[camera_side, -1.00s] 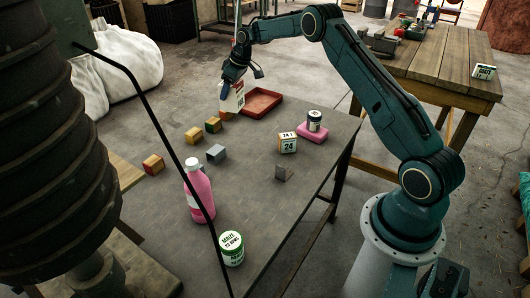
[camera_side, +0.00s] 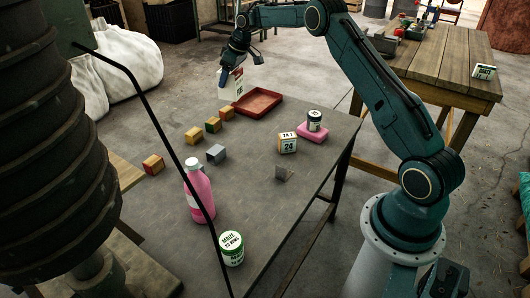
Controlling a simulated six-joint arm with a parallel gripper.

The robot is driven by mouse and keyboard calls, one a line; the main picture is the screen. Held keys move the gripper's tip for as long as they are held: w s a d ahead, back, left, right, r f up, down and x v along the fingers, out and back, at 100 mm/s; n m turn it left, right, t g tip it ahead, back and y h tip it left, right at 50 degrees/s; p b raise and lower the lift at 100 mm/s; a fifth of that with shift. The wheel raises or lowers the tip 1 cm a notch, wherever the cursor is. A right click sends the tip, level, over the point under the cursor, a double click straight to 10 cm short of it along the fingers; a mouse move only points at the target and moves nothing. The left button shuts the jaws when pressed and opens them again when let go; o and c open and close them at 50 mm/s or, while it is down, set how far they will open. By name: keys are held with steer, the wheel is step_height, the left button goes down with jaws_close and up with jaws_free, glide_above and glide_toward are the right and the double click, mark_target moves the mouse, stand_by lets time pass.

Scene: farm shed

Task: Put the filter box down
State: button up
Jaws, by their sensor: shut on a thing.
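My gripper (camera_side: 236,72) is at the far end of the table, shut on a small white box with a red top and green lettering, which I take as the filter box (camera_side: 238,85). The box hangs upright in the air, just left of and above the red tray (camera_side: 258,102). Part of the box is hidden by the jaws.
Several wooden blocks (camera_side: 194,135) and a grey block (camera_side: 216,153) lie left of the tray. A white box marked 24 (camera_side: 288,143) stands near a jar (camera_side: 315,120) on a pink block (camera_side: 312,134). A pink bottle (camera_side: 199,195) and a white-green tin (camera_side: 232,248) stand nearer.

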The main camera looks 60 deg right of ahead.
steer(key=s+a+n+g+y, duration=0.1)
steer(key=s+a+n+g, duration=0.1)
steer(key=s+a+n, duration=0.4)
steer(key=s+a+n+g+y, duration=0.2)
steer(key=s+a+n, duration=0.4)
steer(key=a, duration=1)
steer(key=n, duration=0.3)
steer(key=shift+s+a+r+y, duration=0.15)
steer(key=shift+s+a+y, duration=0.1)
steer(key=shift+s+y, duration=0.1)
step_height(320, 180, down, 20)
steer(key=o, duration=1.1)
steer(key=shift+f, duration=0.2)
steer(key=shift+o, duration=0.2)
